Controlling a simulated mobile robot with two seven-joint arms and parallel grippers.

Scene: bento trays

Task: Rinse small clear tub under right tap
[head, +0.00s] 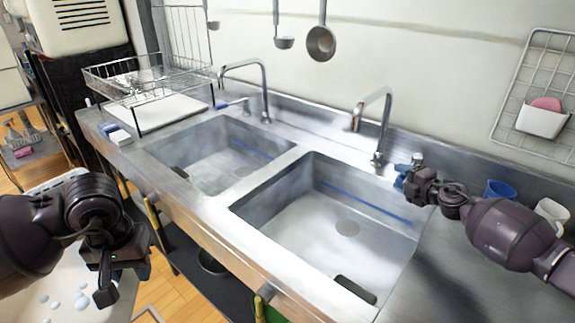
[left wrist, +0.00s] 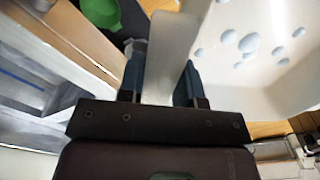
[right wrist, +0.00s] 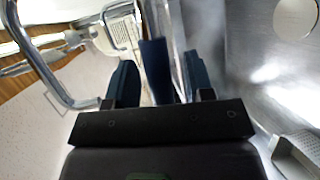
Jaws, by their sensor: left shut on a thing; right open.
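My left gripper (head: 106,292) is low at the left, in front of the sink counter and over a white basin. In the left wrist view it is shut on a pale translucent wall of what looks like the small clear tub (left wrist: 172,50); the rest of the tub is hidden. The right tap (head: 386,115) arches over the back of the right sink basin (head: 300,235). My right gripper (head: 407,178) is beside that tap's base, open. In the right wrist view its fingers stand on both sides of a blue lever (right wrist: 156,68); I cannot tell whether they touch it.
The white basin (head: 128,296) holds blue-white bubbles. The left sink basin (head: 215,160) with its own tap (head: 264,85) is beside the right one. A wire dish rack (head: 95,80) stands at the back left. A blue cup (head: 497,190) and a white cup (head: 553,213) stand behind my right arm.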

